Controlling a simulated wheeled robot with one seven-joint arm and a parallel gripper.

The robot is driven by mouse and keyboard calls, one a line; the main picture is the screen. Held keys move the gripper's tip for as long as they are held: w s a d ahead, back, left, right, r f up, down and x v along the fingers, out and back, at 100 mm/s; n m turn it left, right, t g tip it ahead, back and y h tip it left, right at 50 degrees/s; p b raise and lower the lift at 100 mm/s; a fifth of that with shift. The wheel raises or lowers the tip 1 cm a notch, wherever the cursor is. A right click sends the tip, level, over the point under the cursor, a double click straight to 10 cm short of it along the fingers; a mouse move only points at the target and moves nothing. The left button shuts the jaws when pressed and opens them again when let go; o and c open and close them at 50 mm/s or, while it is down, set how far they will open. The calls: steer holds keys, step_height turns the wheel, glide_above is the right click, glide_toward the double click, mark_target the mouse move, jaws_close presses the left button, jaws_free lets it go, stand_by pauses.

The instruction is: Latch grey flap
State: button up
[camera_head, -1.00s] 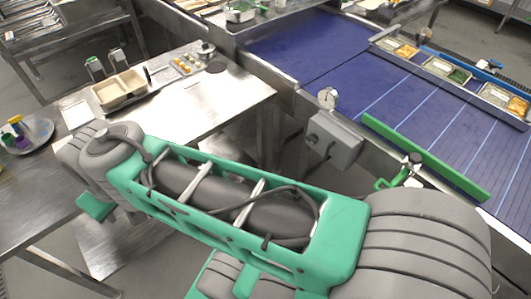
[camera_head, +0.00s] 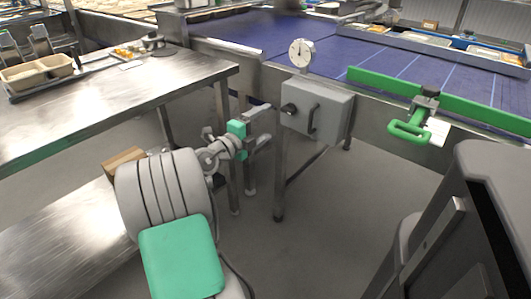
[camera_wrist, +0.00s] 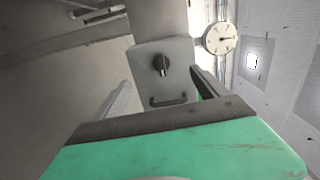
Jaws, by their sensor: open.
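The grey flap (camera_head: 310,123) looks to be the front panel of a grey box beside the conveyor, with a dark round knob (camera_head: 289,109) at its left and a dark bar handle (camera_head: 313,119). The panel appears flush with the box; any small gap cannot be told. In the wrist view the flap (camera_wrist: 178,84) is straight ahead, with the knob (camera_wrist: 161,64) above the handle (camera_wrist: 168,101). My gripper (camera_head: 265,125) is open and empty, left of the box and apart from it. Its fingers (camera_wrist: 160,77) frame the panel in the wrist view.
A round dial (camera_head: 301,53) stands above the box. A green rail with a green handle (camera_head: 408,132) runs along the blue conveyor (camera_head: 345,60) on the right. A steel table (camera_head: 110,95) with a beige tray (camera_head: 38,74) is at the left. Floor below the box is clear.

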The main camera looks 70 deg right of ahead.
mark_target(286, 112)
steer(key=shift+m, duration=0.3)
steer(key=p+x, duration=0.1)
steer(key=x, duration=0.1)
steer(key=p+x, duration=0.4)
steer(key=shift+s+a+r, duration=0.15)
steer(key=shift+s+r, duration=0.2)
steer(key=shift+s, duration=0.05)
steer(key=d+b, duration=0.1)
steer(key=s+d+b, duration=0.1)
steer(key=d+f+b, duration=0.1)
steer(key=d+b, duration=0.1)
steer(key=shift+s, duration=0.2)
steer(key=shift+d+r, duration=0.1)
steer(key=shift+r, duration=0.05)
steer(key=shift+c, duration=0.5)
jaws_close()
